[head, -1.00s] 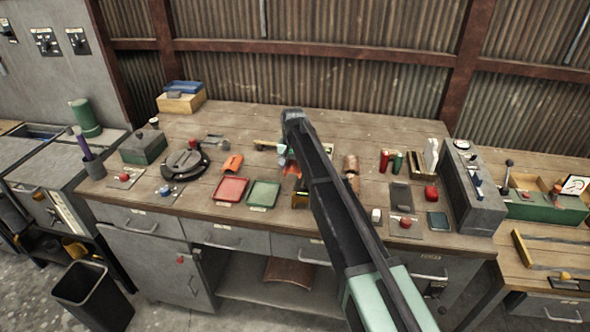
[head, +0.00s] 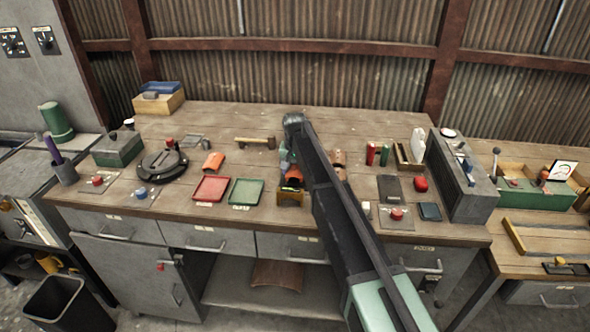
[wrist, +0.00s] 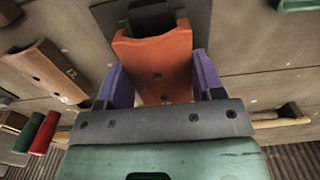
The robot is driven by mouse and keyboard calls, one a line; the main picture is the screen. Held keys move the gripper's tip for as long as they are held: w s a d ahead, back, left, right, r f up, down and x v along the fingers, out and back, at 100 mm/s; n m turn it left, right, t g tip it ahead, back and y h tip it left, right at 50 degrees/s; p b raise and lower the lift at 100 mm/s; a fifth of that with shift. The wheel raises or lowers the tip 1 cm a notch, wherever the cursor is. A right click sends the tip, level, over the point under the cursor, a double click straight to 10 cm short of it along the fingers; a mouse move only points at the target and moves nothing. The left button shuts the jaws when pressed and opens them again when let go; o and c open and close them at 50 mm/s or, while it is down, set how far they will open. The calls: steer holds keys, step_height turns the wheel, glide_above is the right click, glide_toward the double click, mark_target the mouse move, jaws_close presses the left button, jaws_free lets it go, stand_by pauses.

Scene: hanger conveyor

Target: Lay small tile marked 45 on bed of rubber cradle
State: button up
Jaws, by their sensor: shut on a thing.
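My gripper (wrist: 160,80) is shut on a small orange tile (wrist: 153,60), with one purple finger on each side of it. The tile is curved, with small dark holes; I cannot read a number on it. A dark block, probably the rubber cradle (wrist: 152,17), shows past the tile's far end in the wrist view. I cannot tell whether tile and cradle touch. In the head view the cradle seems to be the small wood-and-black stand (head: 290,198) near the bench's front edge. My gripper (head: 287,168) is just above and behind it, partly hidden by my arm.
A brown tile marked 12 (wrist: 45,70) lies beside my gripper. Red and green cylinders (head: 377,154) stand to the right. A red tray (head: 211,188), a green tray (head: 246,192) and another orange tile (head: 213,161) lie to the left. The back of the bench is mostly clear.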

mark_target(295, 168)
steer(key=shift+f, duration=0.45)
steer(key=o, duration=1)
steer(key=shift+o, duration=0.2)
steer(key=shift+r, duration=0.1)
step_height(295, 168, up, 11)
steer(key=p, duration=1)
steer(key=shift+p, duration=0.3)
